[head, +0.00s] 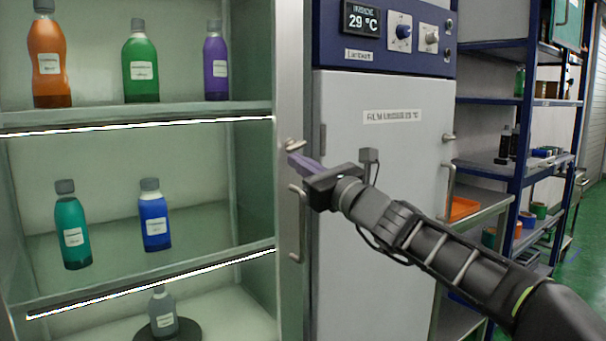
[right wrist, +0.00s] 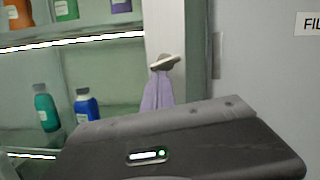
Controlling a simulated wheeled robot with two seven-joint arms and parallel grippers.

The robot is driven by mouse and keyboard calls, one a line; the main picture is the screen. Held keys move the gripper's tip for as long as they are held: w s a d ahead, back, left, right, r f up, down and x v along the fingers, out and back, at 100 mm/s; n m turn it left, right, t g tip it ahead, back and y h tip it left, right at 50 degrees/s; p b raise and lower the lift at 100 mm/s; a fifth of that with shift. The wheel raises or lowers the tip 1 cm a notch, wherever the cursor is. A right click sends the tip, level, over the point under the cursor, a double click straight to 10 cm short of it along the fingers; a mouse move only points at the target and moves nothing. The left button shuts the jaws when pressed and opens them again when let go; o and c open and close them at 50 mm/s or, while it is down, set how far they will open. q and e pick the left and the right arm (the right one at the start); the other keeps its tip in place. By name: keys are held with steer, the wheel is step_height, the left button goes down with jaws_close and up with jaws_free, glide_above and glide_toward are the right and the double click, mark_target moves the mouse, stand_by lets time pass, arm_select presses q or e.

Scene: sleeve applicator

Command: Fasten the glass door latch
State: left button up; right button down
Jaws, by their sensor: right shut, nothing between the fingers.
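The glass door (head: 292,90) stands in front of the lit bottle cabinet, its pale frame post at the right side. A small metallic latch (head: 291,146) sits on that post, above the vertical door handle (head: 297,222). In the right wrist view the latch (right wrist: 165,62) is a short pale lever, near horizontal with its right end slightly raised. My right gripper (head: 293,157) has purple fingers that are shut and empty. Their tips are just below the latch; I cannot tell if they touch it. My left gripper is not in view.
Several coloured bottles (head: 141,68) stand on the cabinet shelves behind the glass. A grey cabinet (head: 385,160) with a blue control panel (head: 385,33) stands directly right of the post. Blue shelving (head: 520,130) is further right, beside open green floor (head: 590,225).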

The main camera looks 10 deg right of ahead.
steer(key=shift+s+a+r+m+h+b, duration=0.15)
steer(key=shift+m+h+b, duration=0.15)
steer(key=shift+m, duration=0.35)
steer(key=shift+w+a+f+m+h+b, duration=0.1)
steer(key=shift+m+h+b, duration=0.15)
steer(key=shift+m, duration=0.4)
steer(key=shift+r, duration=0.15)
steer(key=shift+f+b, duration=0.3)
steer(key=shift+b, duration=0.05)
steer(key=f+b, duration=0.1)
steer(key=f, duration=0.1)
steer(key=f+b, duration=0.1)
steer(key=b, duration=0.1)
steer(key=shift+d+f, duration=0.2)
steer(key=shift+f, duration=0.15)
steer(key=b+v, duration=0.1)
steer(key=v, duration=0.9)
steer(key=shift+d+f, duration=0.1)
steer(key=shift+f, duration=0.05)
